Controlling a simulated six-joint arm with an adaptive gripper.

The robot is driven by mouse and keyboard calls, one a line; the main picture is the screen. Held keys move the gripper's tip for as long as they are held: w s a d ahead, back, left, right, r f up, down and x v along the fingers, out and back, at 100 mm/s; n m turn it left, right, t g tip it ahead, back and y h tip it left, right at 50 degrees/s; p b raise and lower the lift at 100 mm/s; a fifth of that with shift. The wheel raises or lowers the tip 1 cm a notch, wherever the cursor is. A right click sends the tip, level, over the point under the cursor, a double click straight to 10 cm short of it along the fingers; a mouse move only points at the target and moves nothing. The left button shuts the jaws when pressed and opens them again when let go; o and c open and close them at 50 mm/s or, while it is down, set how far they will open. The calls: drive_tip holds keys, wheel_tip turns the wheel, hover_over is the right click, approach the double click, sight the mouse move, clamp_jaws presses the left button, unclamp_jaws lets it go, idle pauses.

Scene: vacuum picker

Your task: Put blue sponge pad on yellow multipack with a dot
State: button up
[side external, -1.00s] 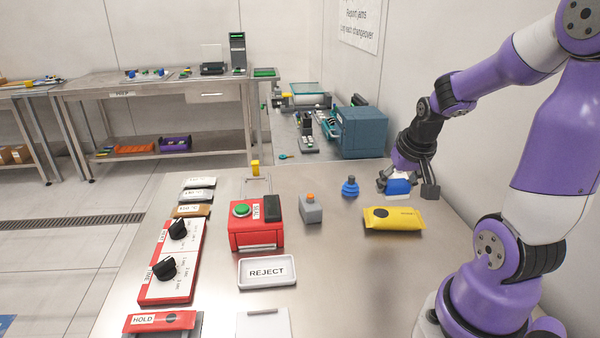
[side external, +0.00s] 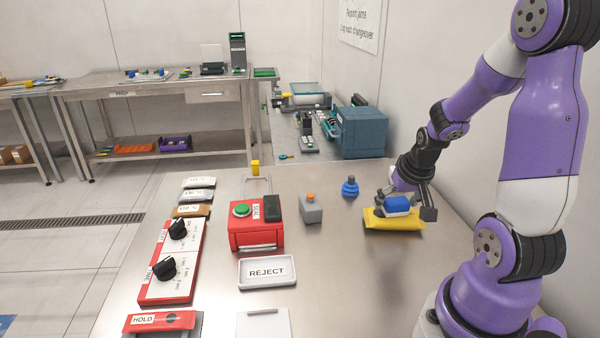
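The blue sponge pad (side external: 396,204), with a pale layer, is at my gripper (side external: 403,208), which appears shut on it. The fingers partly hide the pad. The yellow multipack (side external: 377,223) lies flat on the steel table, directly below the pad in this view. The pad overlaps the far part of the multipack; whether it touches the top or hangs just above it I cannot tell. The dot on the multipack is hidden behind the pad and gripper.
A blue knobbed piece (side external: 350,187) and a grey box with an orange button (side external: 311,208) stand left of the multipack. Further left are a red SEAL box (side external: 256,238) and a white REJECT tray (side external: 267,287). The table front of the multipack is clear.

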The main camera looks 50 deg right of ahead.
idle(0.3)
drive_tip(key=v, duration=1.2)
drive_tip(key=w+a+r+n+t+y, duration=0.2)
drive_tip(key=a+n, duration=0.7)
drive_tip(key=a, duration=0.8)
drive_tip(key=shift+w+a+r+y, duration=0.25)
drive_tip(key=shift+w+r+y, duration=0.1)
drive_tip(key=shift+w+y, duration=0.35)
